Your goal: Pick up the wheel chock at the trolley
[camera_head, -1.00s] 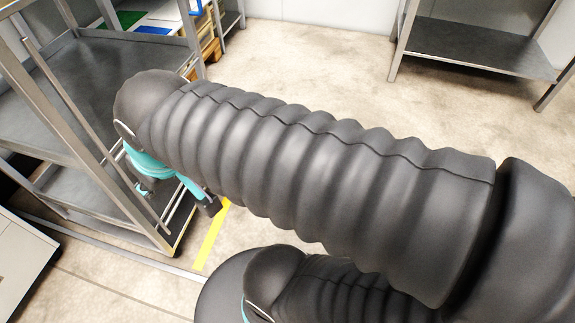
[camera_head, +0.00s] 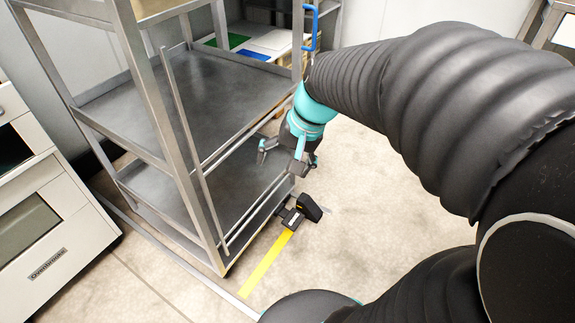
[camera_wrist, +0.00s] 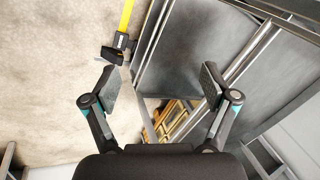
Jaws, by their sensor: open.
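The wheel chock (camera_head: 309,206) is a small black wedge on the floor at the near right corner of the grey metal trolley (camera_head: 195,85). A dark block with a pale label sits against it, at the end of a yellow floor strip. The chock also shows in the wrist view (camera_wrist: 112,55), at upper left, beyond the left finger. My gripper (camera_head: 285,160) is open and empty above the chock, close beside the trolley's shelves. Its two spread fingers show in the wrist view (camera_wrist: 158,82) with nothing between them.
The yellow strip (camera_head: 265,265) runs along the floor from the chock. The trolley's upright posts and rails stand just left of my gripper. A white oven-like unit (camera_head: 45,210) is at left. Pale floor right of the chock is clear.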

